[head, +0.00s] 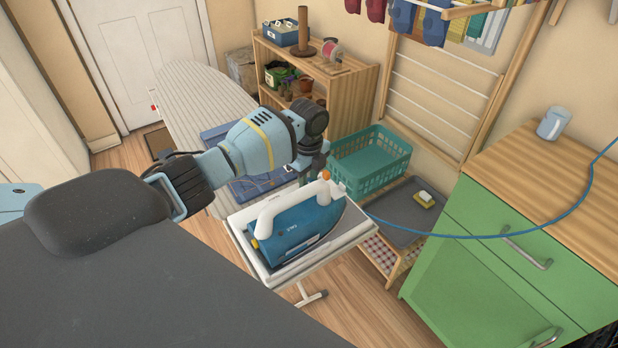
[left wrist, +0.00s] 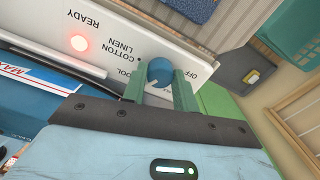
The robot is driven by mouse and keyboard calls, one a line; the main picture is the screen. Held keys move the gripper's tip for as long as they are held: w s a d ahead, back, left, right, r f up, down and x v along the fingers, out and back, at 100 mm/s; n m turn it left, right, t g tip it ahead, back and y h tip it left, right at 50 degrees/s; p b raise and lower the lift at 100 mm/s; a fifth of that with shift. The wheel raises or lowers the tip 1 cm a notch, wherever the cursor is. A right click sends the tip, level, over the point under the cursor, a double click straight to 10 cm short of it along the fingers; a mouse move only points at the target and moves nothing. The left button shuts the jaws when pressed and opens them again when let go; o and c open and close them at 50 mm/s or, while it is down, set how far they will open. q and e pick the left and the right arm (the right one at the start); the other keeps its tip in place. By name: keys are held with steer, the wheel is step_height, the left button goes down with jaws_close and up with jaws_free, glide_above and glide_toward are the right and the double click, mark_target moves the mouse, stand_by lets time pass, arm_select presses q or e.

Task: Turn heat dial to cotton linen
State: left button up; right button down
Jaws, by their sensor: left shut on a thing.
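The blue and white iron (head: 300,228) rests on a small white stand (head: 262,272) in the head view. In the left wrist view, the round blue heat dial (left wrist: 159,71) sits on a white panel (left wrist: 150,40) with the labels OFF, one ending in "OOL", COTTON LINEN and READY. A red light (left wrist: 80,42) glows beside READY. My left gripper (left wrist: 160,88) has its green fingers on either side of the dial, shut on it. It also shows in the head view (head: 314,168), above the iron. The dial's pointer cannot be made out. My right gripper is not in view.
An ironing board (head: 190,90) with folded blue cloth stands behind the iron. A teal basket (head: 372,160) and a grey tray (head: 395,212) are behind it to the right. A blue cord (head: 470,236) runs right, across the green cabinet (head: 480,260).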

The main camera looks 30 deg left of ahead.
arm_select(q)
steer(key=m, duration=0.5)
steer(key=shift+f+m+b, duration=0.1)
steer(key=shift+m+b, duration=0.2)
steer(key=m, duration=0.2)
steer(key=shift+m, duration=0.3)
steer(key=m, duration=0.3)
steer(key=shift+b, duration=0.35)
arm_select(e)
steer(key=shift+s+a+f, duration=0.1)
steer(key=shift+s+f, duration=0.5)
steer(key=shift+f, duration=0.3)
arm_select(q)
steer(key=shift+m, duration=0.4)
steer(key=o, duration=1)
